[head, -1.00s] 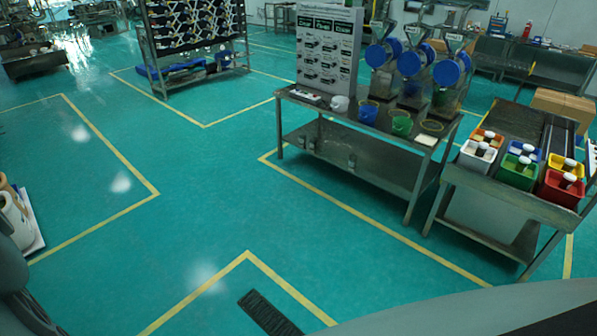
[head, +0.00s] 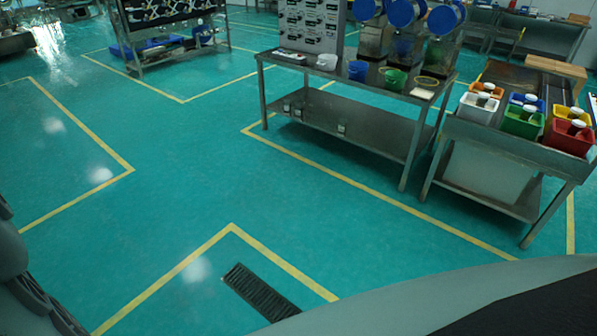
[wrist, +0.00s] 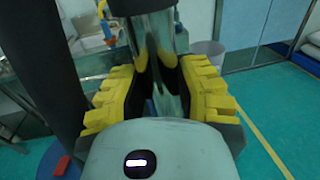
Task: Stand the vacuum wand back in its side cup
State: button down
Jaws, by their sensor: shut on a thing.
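In the wrist view my gripper (wrist: 162,88), with yellow ribbed pads, is shut on a shiny metal tube, the vacuum wand (wrist: 154,32). I cannot pick out the side cup in either view. My gripper and the wand do not show in the head view.
In the head view a steel table (head: 375,150) holds cups and blue-lidded hoppers. A steel bench (head: 485,135) to its right carries coloured bins. Green floor in front is open, with yellow lines and a dark grate (head: 258,292). The wrist view shows a grey round bin (wrist: 207,48).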

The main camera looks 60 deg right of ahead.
jog(key=s+a+f+n+g+b, duration=0.1)
jog(key=s+f+n+g+b, duration=0.1)
jog(key=f+b, duration=1.1)
jog(key=s+a+f+n+g+b, duration=0.1)
jog(key=s+f+g+b, duration=0.3)
jog(key=f+b, duration=1)
jog(key=shift+s+a+f+n+g, duration=0.15)
jog(key=shift+a+f+n+g, duration=0.15)
jog(key=shift+n+g, duration=0.3)
jog(key=shift+r, duration=0.1)
jog(key=shift+r+p, duration=0.1)
jog(key=shift+p, duration=0.35)
jog(key=shift+d, duration=0.1)
jog(key=shift+f, duration=0.3)
jog(key=shift+f, duration=0.15)
jog(key=shift+f+b, duration=0.45)
jog(key=shift+f, duration=0.8)
